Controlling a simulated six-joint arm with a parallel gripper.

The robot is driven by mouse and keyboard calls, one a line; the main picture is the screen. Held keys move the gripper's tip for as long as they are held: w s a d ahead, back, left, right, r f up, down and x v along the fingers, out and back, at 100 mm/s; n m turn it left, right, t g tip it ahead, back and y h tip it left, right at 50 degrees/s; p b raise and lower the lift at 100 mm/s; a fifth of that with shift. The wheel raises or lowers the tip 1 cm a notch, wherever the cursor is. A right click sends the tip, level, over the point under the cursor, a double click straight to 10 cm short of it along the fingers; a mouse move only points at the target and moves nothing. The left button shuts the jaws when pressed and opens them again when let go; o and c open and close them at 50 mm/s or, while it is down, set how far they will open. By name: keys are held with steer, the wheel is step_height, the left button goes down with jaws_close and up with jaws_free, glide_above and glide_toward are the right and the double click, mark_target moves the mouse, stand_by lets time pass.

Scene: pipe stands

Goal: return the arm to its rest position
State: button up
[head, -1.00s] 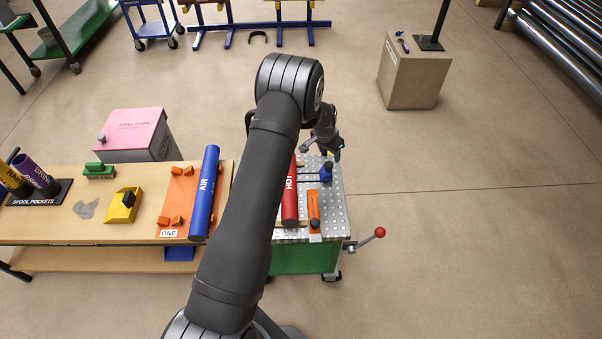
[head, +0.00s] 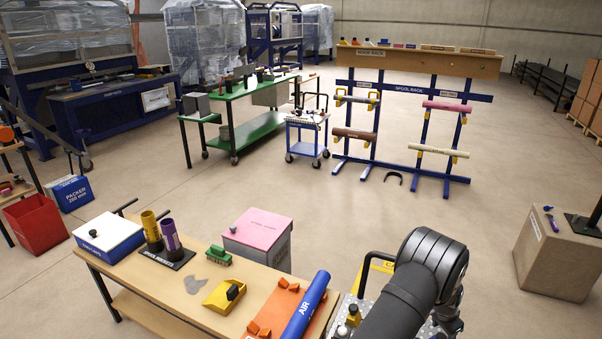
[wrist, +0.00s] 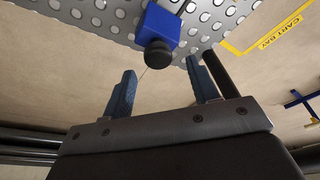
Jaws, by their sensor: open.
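My arm (head: 392,305) shows at the lower right of the head view, its dark elbow joint raised over the perforated cart top. My gripper (wrist: 162,88) shows in the wrist view with its two blue-grey fingers apart and nothing between them. Beyond the fingertips, a blue block (wrist: 158,27) with a black knob (wrist: 158,54) stands on the perforated cart top (wrist: 218,22). The fingers look clear of the block and knob. In the head view my gripper is largely hidden behind my arm.
A wooden bench (head: 190,283) with a blue AIR pipe (head: 305,308) stands left of my arm. A pink-topped bin (head: 258,228) is behind it. A spool rack (head: 408,93) stands farther back, and a box stand (head: 557,262) is at right. Open floor lies between them.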

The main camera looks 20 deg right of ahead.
steer(key=shift+w+a+f, duration=0.15)
steer(key=shift+w+f, duration=0.05)
steer(key=shift+f, duration=0.35)
steer(key=shift+w+a+f, duration=0.15)
steer(key=shift+f, duration=0.35)
steer(key=shift+w+a, duration=0.15)
